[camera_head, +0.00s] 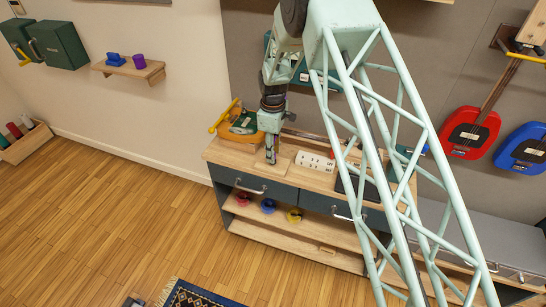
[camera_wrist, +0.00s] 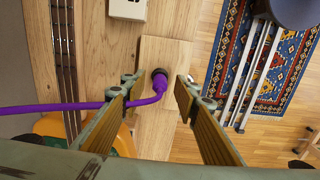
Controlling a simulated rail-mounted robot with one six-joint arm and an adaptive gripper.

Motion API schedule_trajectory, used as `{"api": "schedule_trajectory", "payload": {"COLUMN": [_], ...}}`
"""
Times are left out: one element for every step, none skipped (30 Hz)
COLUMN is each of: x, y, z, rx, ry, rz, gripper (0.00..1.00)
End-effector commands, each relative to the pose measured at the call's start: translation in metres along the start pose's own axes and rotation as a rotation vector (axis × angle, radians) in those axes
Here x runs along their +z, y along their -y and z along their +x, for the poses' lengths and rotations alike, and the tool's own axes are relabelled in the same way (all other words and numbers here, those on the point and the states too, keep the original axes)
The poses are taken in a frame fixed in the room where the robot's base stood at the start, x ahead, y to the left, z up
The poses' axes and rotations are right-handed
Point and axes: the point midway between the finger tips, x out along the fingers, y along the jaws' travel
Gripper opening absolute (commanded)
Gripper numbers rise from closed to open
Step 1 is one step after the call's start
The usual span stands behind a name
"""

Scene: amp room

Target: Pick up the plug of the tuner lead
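The plug (camera_wrist: 160,75) shows in the wrist view as a dark round end on a purple lead (camera_wrist: 60,106). It is over a pale wooden block (camera_wrist: 160,52) on the bench. The lead bends down from the plug and runs left, passing my left finger. My gripper (camera_wrist: 157,84) is open, with one finger on each side of the plug and a gap to both. I cannot tell its height above the plug. In the head view my gripper (camera_head: 271,160) points down over the bench top (camera_head: 228,152); the plug cannot be made out there.
A white socket strip (camera_head: 314,161) lies right of my gripper on the bench; its end shows in the wrist view (camera_wrist: 128,9). An orange item (camera_head: 238,126) sits at the left end. A stringed neck (camera_wrist: 65,60) lies along the back. A blue rug (camera_head: 190,294) is on the floor.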

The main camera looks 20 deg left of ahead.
Motion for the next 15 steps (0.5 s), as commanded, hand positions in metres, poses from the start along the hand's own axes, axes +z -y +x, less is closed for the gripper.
{"api": "schedule_trajectory", "payload": {"x": [0.0000,0.0000,0.0000,0.0000,0.0000,0.0000,0.0000,0.0000,0.0000,0.0000,0.0000,-0.0001,0.0000,0.0000,0.0000], "y": [0.0000,0.0000,0.0000,0.0000,0.0000,0.0000,0.0000,0.0000,0.0000,0.0000,0.0000,0.0000,-0.0001,-0.0001,-0.0001], "z": [-0.0001,-0.0001,-0.0001,-0.0001,-0.0001,-0.0001,-0.0001,-0.0001,-0.0001,-0.0001,-0.0001,-0.0002,-0.0002,-0.0002,-0.0002], "rx": [0.000,0.000,0.000,0.000,0.000,0.000,0.000,0.000,0.000,0.000,0.000,0.000,0.000,0.000,0.000], "ry": [0.000,0.000,0.000,0.000,0.000,0.000,0.000,0.000,0.000,0.000,0.000,0.000,0.000,0.000,0.000], "rz": [0.000,0.000,0.000,0.000,0.000,0.000,0.000,0.000,0.000,0.000,0.000,0.000,0.000,0.000,0.000], "gripper": [0.28,0.27,0.23,0.20,0.17,0.14,0.11,0.08,0.05,0.02,0.02,0.02,0.02,0.02,0.02]}}
